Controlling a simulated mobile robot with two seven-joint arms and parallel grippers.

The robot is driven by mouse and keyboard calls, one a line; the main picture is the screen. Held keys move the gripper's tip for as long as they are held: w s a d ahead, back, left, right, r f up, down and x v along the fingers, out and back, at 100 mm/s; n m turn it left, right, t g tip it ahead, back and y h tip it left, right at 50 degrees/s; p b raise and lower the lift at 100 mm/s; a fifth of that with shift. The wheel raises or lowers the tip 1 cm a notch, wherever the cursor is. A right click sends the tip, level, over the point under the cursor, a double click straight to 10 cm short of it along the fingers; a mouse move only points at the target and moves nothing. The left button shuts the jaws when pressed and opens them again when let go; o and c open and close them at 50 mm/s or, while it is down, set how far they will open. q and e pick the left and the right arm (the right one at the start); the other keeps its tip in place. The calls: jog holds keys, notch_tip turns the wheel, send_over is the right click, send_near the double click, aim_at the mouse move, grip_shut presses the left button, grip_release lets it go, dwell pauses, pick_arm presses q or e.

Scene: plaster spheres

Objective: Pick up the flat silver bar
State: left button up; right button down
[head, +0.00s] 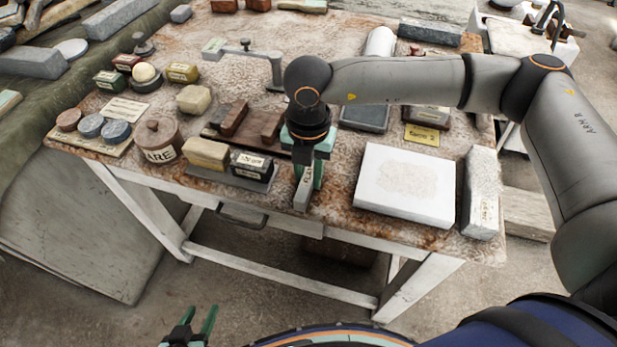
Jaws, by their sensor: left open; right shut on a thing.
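The flat silver bar (303,194) is a narrow light-grey piece with dark lettering on its face. It stands roughly upright, slightly tilted, near the front edge of the table. My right gripper (306,178) points down and is shut on it, with green fingers on either side. The bar's upper part is hidden by the gripper. I cannot tell whether its lower end touches the table. My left gripper (191,328) is open and empty, low at the bottom of the view, in front of and below the table.
The worn table (340,215) is crowded on the left. A dark labelled block (252,167), a yellowish block (206,153) and a lidded canister (160,140) are left of the bar. A white slab (408,185) and a grey block (482,190) are to its right.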

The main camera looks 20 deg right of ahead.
aim_at(308, 175)
jog(key=shift+r, duration=0.1)
jog(key=shift+r, duration=0.45)
notch_tip(308, 175, up, 2)
jog(key=shift+r, duration=0.15)
jog(key=s+a+r, duration=0.2)
jog(key=r, duration=0.1)
jog(key=s+a+r, duration=0.1)
jog(key=r, duration=0.1)
jog(key=shift+s+a+r, duration=0.1)
jog(key=shift+s, duration=0.05)
jog(key=s+a+r+b, duration=0.1)
jog(key=s+a+r, duration=0.3)
jog(key=s+a, duration=0.2)
jog(key=shift+s+r, duration=0.25)
jog(key=shift+s, duration=0.35)
jog(key=c, duration=1.2)
grip_release()
jog(key=shift+c, duration=0.2)
grip_shut()
